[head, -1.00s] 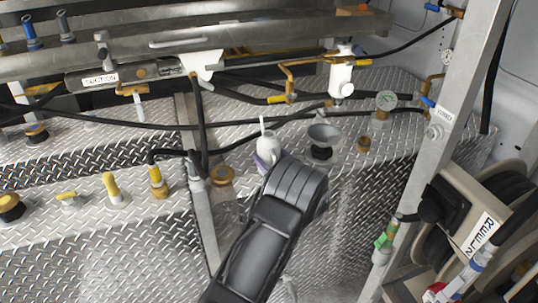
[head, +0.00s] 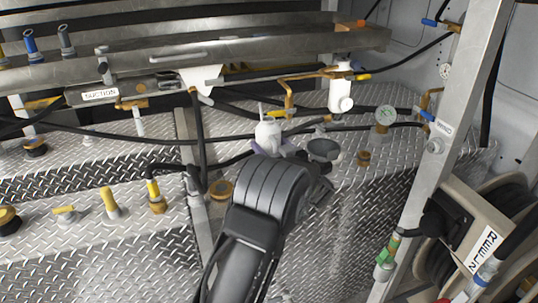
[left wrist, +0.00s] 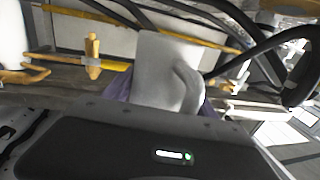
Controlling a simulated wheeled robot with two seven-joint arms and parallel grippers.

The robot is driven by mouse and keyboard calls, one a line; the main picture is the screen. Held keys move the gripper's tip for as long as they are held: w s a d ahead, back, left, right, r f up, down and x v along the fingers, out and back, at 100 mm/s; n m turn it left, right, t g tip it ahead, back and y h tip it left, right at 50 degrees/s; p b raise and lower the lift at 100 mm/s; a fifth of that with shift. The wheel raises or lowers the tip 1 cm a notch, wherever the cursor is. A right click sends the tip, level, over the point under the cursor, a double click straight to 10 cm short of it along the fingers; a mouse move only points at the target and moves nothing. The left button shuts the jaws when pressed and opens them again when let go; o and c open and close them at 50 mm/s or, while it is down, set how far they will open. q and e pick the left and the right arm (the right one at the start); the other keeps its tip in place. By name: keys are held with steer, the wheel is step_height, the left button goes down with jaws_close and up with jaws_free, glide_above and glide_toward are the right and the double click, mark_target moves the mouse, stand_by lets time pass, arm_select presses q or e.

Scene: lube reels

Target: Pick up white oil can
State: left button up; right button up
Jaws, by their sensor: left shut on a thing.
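The white oil can (head: 268,136) shows in the head view just beyond my left arm, with its thin spout pointing up. My left gripper (head: 275,154) is shut on it; my own wrist hides most of the fingers and the can's lower part. In the left wrist view the can (left wrist: 165,72) fills the middle, its handle curving on the right side. A purple patch shows low beside the can. My right gripper is in neither view.
A grey funnel (head: 322,150) stands just right of the can. Black hoses (head: 120,134) cross behind it, below a metal beam. A white filter (head: 341,92) hangs at the back right. A metal post (head: 450,130) and hose reel (head: 490,225) stand on the right.

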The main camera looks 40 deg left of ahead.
arm_select(q)
steer(key=shift+d, duration=0.1)
stand_by(0.6)
steer(key=s+d+f+m+t+h, duration=0.1)
steer(key=d+f+m+t+h, duration=0.2)
steer(key=d, duration=0.7)
steer(key=s+d+f+m+t+h, duration=0.2)
steer(key=d+m+t+h, duration=0.2)
steer(key=d+h, duration=0.4)
steer(key=s+d+f+m+t+h, duration=0.1)
steer(key=d+f+m+t+h, duration=0.2)
steer(key=d, duration=0.9)
steer(key=m+h, duration=0.2)
steer(key=m, duration=0.1)
steer(key=shift+s+f+t, duration=0.2)
steer(key=shift+f+t, duration=0.1)
